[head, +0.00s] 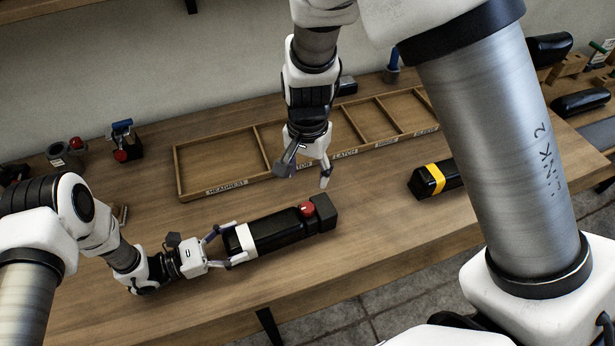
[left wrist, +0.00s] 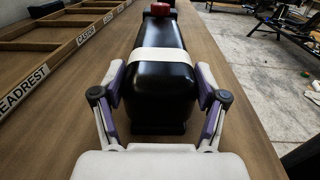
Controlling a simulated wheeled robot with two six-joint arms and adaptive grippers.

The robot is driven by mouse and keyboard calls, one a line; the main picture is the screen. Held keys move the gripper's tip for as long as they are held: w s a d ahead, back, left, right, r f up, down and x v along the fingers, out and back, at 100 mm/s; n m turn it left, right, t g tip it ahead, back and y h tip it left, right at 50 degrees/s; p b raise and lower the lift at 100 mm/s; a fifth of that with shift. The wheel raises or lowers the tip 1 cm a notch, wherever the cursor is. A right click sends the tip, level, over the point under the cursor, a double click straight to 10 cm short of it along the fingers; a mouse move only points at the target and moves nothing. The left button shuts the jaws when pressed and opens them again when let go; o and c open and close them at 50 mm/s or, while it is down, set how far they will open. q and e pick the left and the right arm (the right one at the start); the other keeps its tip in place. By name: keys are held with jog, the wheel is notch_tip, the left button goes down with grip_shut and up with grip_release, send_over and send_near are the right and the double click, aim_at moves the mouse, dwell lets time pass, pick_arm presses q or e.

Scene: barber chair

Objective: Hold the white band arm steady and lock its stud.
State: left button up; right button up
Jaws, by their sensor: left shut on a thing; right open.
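The white band arm (head: 268,233) is a black padded armrest with a white band near one end, lying on the bench. Its red stud (head: 307,208) sits on top near the far right end; it also shows in the left wrist view (left wrist: 159,9). My left gripper (head: 228,246) is shut on the banded end, with one finger on each side of the arm (left wrist: 160,80). My right gripper (head: 305,170) is open and empty, pointing down above the bench, behind the stud and apart from it.
A wooden tray (head: 222,187) with labelled compartments lies behind the arm. A black arm with a yellow band (head: 432,179) lies to the right. Small clamps and parts (head: 122,140) stand at the back left. The bench's front edge runs close to the arm.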

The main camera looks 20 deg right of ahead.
pick_arm(q)
jog(key=o, duration=1.8)
jog(key=shift+a, duration=0.1)
